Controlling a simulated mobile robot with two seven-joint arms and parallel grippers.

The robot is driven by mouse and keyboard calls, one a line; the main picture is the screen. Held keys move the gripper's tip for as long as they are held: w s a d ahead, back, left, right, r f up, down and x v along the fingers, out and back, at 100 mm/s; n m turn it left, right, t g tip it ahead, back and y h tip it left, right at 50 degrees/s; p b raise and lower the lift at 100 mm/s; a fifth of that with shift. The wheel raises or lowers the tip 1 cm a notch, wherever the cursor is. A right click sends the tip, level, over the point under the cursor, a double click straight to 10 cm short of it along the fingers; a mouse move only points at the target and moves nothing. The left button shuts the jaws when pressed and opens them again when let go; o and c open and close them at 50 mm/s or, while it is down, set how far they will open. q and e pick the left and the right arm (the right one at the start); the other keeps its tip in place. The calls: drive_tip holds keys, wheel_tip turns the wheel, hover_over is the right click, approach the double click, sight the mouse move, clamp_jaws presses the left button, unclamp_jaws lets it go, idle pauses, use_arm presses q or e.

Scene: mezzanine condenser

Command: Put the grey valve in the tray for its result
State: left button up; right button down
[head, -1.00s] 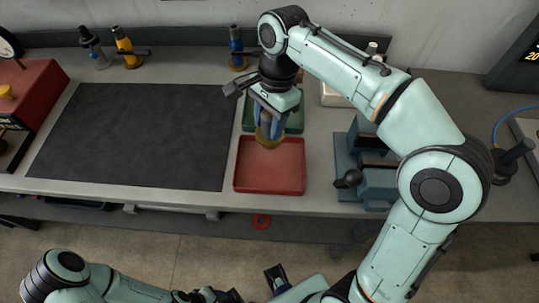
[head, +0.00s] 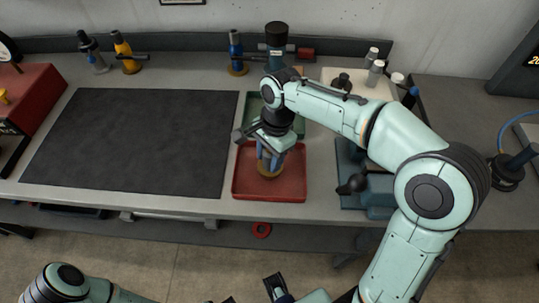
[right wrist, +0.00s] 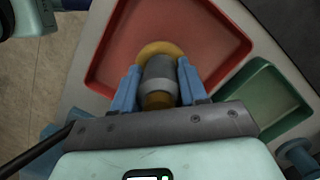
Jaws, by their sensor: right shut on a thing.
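The grey valve (right wrist: 158,75) has a grey body with brass ends. In the right wrist view it sits between the blue fingers of my right gripper (right wrist: 158,88), which is shut on it. In the head view my right gripper (head: 269,160) points down inside the outline of the red tray (head: 240,186), and the valve's brass end (head: 268,172) shows below the fingers. I cannot tell whether it touches the tray floor. The green tray (head: 252,108) lies behind, partly hidden by my right arm. Dark parts at the bottom edge may be my left gripper; its jaws are unclear.
A dark mat (head: 130,140) lies left of the trays, clear. A blue vise-like fixture (head: 378,195) stands right of the red tray. Grey-black (head: 93,52), yellow (head: 125,52) and blue (head: 236,52) valves stand at the back. A red box (head: 35,95) is far left.

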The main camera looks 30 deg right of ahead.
drive_tip(key=shift+f, duration=0.1)
drive_tip(key=c, duration=0.6)
unclamp_jaws()
drive_tip(key=r+p, duration=0.1)
drive_tip(key=r, duration=0.3)
drive_tip(key=d+r, duration=0.1)
drive_tip(key=r, duration=0.3)
drive_tip(key=r+p, duration=0.1)
drive_tip(key=r, duration=0.3)
drive_tip(key=shift+w+d+p, duration=0.2)
drive_tip(key=shift+d+p, duration=0.15)
drive_tip(key=shift+d, duration=0.05)
